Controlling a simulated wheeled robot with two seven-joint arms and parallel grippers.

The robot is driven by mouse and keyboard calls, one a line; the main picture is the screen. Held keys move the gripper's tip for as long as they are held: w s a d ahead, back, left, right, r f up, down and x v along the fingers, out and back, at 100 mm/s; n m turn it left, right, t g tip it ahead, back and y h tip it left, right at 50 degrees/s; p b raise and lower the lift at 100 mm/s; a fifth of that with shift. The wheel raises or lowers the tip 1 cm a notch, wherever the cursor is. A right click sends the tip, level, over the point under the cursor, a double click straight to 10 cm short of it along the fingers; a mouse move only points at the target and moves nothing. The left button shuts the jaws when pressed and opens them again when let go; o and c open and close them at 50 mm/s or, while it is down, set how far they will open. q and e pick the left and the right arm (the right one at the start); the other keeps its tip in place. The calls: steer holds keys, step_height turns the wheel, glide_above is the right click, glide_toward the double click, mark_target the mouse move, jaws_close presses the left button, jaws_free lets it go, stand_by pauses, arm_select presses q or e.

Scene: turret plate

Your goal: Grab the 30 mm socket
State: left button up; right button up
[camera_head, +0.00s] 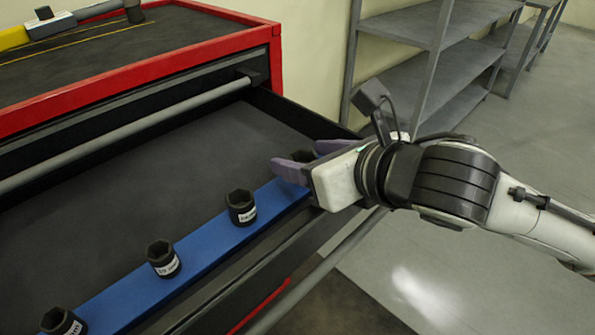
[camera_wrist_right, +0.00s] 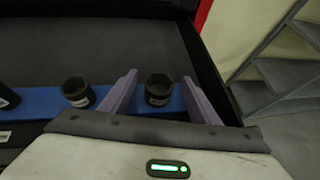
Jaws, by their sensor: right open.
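Several black sockets with white labels stand upright in a row on a blue rail (camera_head: 210,245) in the open drawer. The one nearest my right gripper (camera_head: 312,158) is mostly hidden by the fingers in the head view; in the right wrist view this socket (camera_wrist_right: 158,88) stands between the two open purple fingers, with visible gaps on both sides. Another socket (camera_head: 241,207) stands just left of the gripper, outside the fingers. Farther along are a socket (camera_head: 163,258) and one at the lower left (camera_head: 62,322). The label sizes are too small to read surely. My left gripper is out of view.
The drawer floor (camera_head: 130,205) behind the rail is bare. The red-rimmed cabinet top (camera_head: 120,52) rises behind it, carrying a hammer-like tool (camera_head: 60,22). Grey shelves (camera_head: 440,60) stand at the back right, with open floor in front.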

steer(key=shift+w+a+f, duration=0.3)
steer(key=shift+w+f, duration=0.15)
steer(key=shift+f, duration=0.05)
steer(key=shift+w+r, duration=0.1)
steer(key=shift+r, duration=0.15)
steer(key=shift+c, duration=0.7)
steer(key=c, duration=1.1)
steer(key=shift+r, duration=0.1)
